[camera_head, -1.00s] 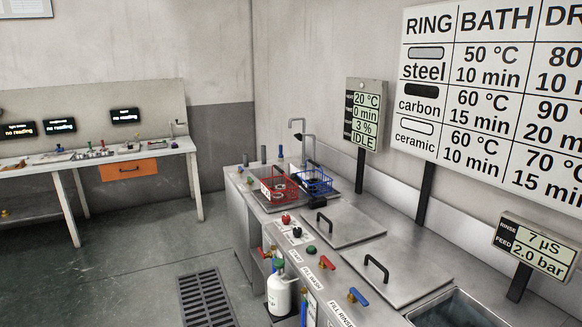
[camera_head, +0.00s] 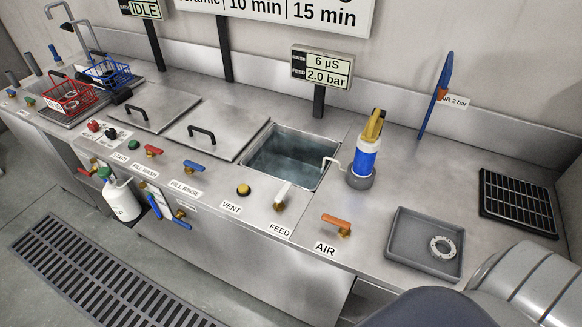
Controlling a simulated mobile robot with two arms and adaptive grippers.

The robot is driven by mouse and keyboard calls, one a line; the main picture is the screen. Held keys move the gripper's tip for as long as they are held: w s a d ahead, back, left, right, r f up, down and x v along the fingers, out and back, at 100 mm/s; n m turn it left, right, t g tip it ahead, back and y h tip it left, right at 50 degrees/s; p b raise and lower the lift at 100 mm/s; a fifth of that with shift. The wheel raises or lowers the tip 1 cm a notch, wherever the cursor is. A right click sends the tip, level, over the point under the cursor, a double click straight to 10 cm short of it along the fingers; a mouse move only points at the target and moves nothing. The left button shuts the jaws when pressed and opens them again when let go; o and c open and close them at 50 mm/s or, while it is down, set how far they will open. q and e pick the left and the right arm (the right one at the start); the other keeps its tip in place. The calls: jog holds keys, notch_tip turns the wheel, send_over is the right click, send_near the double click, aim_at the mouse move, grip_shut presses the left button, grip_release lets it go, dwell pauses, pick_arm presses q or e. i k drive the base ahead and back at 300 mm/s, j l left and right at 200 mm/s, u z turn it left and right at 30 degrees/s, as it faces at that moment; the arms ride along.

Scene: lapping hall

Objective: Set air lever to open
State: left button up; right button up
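The air lever (camera_head: 337,225) is an orange handle on a brass fitting, on the front part of the steel bench top, right of centre. It stands just above the "AIR" label (camera_head: 325,250). Its handle lies roughly crosswise, along the bench front. Neither of my grippers shows. A grey rounded part of my own body fills the lower right corner, close to the grey tray.
Left of the air lever are a white feed lever (camera_head: 283,194) and a yellow vent button (camera_head: 243,190). Behind are a water-filled basin (camera_head: 290,158) and a blue-white bottle (camera_head: 364,158). A grey tray (camera_head: 398,255) with a metal ring (camera_head: 443,247) lies right, before a black rack (camera_head: 518,203).

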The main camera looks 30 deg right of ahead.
aim_at(344, 227)
jog(key=z, duration=0.85)
